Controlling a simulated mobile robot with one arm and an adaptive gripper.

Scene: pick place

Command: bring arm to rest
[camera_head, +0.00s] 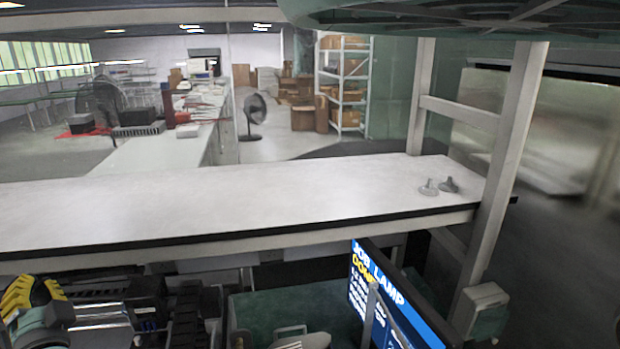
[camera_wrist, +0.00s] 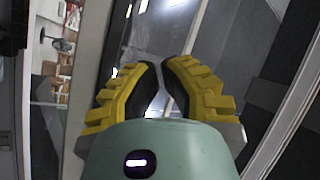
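My gripper (camera_head: 32,296) is at the lower left of the head view, low in front of the white table (camera_head: 240,200). Its yellow and black fingers also show in the wrist view (camera_wrist: 161,68). They are partly open, with a narrow gap between the tips and nothing held. Two small grey objects stand near the table's right end: a lighter one (camera_head: 428,188) and a darker one (camera_head: 448,185). They are far from my gripper and too small to make out.
The rest of the tabletop is bare. A white post frame (camera_head: 505,150) stands at the table's right end. A lit blue sign (camera_head: 385,300) stands in front of the table. A black fan (camera_head: 254,112) and shelves with boxes (camera_head: 343,80) are farther back.

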